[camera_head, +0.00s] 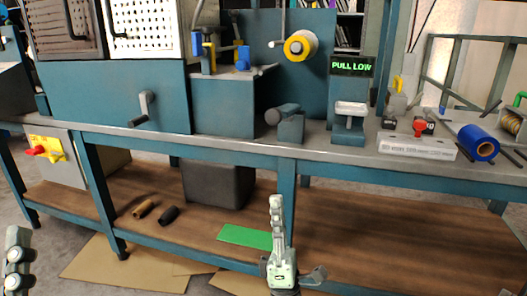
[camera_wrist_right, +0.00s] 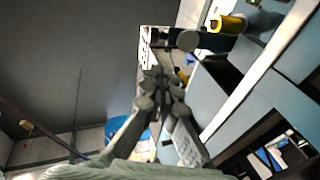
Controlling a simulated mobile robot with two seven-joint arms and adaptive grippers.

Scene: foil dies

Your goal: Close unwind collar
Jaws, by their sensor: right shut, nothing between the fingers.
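A yellow ring around a pale core (camera_head: 299,46) sits on the teal upright panel at the back; it looks like the unwind collar, but whether it is open or closed cannot be told. A yellow round part also shows in the right wrist view (camera_wrist_right: 228,24). My right gripper (camera_head: 276,203) is shut and empty, pointing up in front of the bench, well below and apart from the ring. Its fingers meet in the right wrist view (camera_wrist_right: 160,82). A pale part of my left gripper or arm (camera_head: 18,262) shows at the lower left edge; its fingers are not clear.
A dark cylinder on a teal block (camera_head: 291,128) and a stand with a lit "PULL LOW" sign (camera_head: 352,66) are on the bench. A hand crank (camera_head: 142,108) sticks out at left. A blue roll (camera_head: 478,142) lies at right. The bench's front edge (camera_head: 235,143) lies beyond my right gripper.

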